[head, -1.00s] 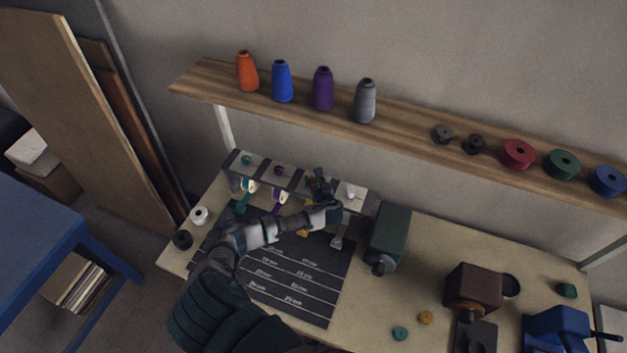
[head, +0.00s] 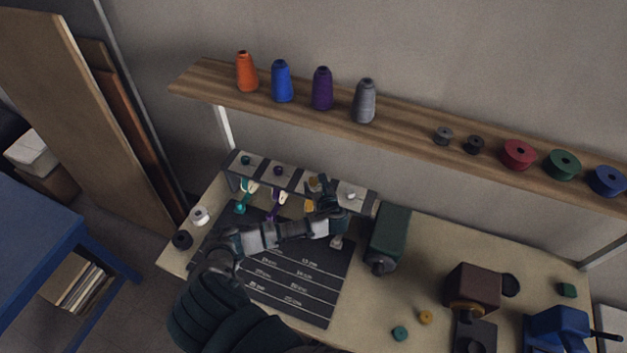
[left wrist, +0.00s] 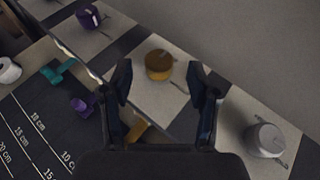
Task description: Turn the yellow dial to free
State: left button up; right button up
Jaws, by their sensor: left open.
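The yellow dial (left wrist: 159,65) is a small round knob on a pale square of the dial strip, with a thin dark line beside it on the plate. In the head view the dial (head: 313,183) shows just left of my left gripper (head: 325,186). In the left wrist view my left gripper (left wrist: 158,74) is open, with one finger on each side of the dial and gaps between. Whether the fingertips are down at its height is hard to tell. A yellow-orange tab (left wrist: 137,131) shows below the strip, partly hidden by the left finger. My right gripper is not in view.
On the same strip are a purple dial (left wrist: 88,18), a grey-white dial (left wrist: 266,140) and a teal dial (head: 246,160). A dark marked mat (head: 290,275) lies in front. A green machine (head: 389,235) stands right of the strip. A wooden shelf (head: 410,122) with spools runs above.

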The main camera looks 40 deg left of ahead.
pick_arm(q)
jog(key=v, duration=0.7)
jog(key=shift+s+d, duration=0.15)
jog(key=shift+d, duration=0.05)
